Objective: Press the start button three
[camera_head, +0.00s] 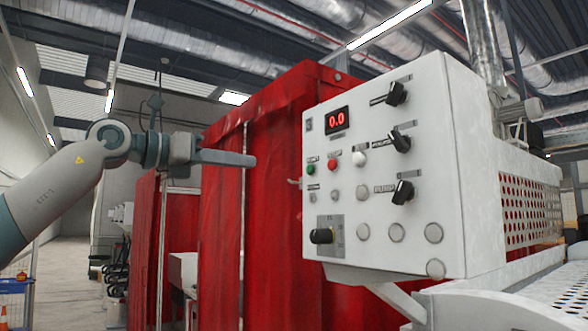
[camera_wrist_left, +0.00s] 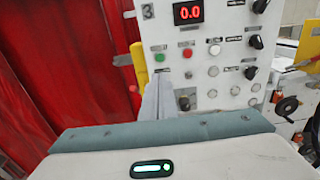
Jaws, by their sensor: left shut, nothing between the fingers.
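The white control panel (camera_head: 375,150) faces me at the right in the head view. It carries a green button (camera_head: 311,170), a red button (camera_head: 332,165) and a white button (camera_head: 359,158) in a row under a red display reading 0.0 (camera_head: 337,120). In the left wrist view the panel is marked 3, and the green button (camera_wrist_left: 160,58) sits just above my fingertips. My left gripper (camera_head: 252,160) is shut and empty, its fingers pointing right toward the panel, with a gap between the tips and the panel. My right gripper is not in view.
Several black knobs (camera_head: 400,143) and a black switch (camera_head: 322,236) also stick out from the panel. Red curtains (camera_head: 270,180) hang left of the panel, behind my left fingers. A perforated guard (camera_head: 530,210) lies to the right. A grey floor area is open at the far left.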

